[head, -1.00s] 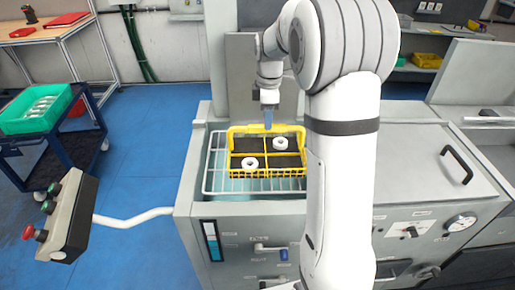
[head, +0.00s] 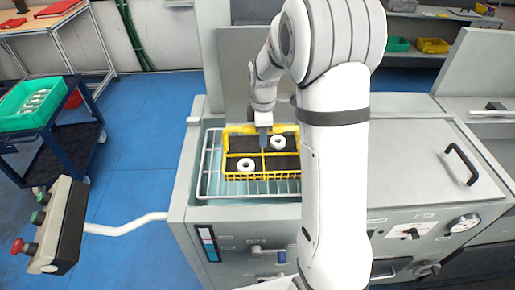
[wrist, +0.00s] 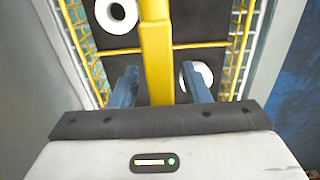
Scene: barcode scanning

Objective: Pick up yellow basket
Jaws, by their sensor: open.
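The yellow basket (head: 241,174) sits on a wire rack in the open tank of the grey machine. It has a dark floor, a yellow middle bar, and two white rings inside. My gripper (head: 263,141) points down over the basket near its back side. In the wrist view my gripper (wrist: 160,85) is open, with one blue finger on each side of the yellow bar (wrist: 155,50) of the basket. One white ring (wrist: 194,78) lies close to the right finger and another (wrist: 116,15) lies at the upper left.
The wire rack (head: 207,172) and tank walls surround the basket. A closed grey lid with a handle (head: 460,163) lies to the right. A button box (head: 58,222) stands at the left front. A cart with a green crate (head: 34,103) is at the far left.

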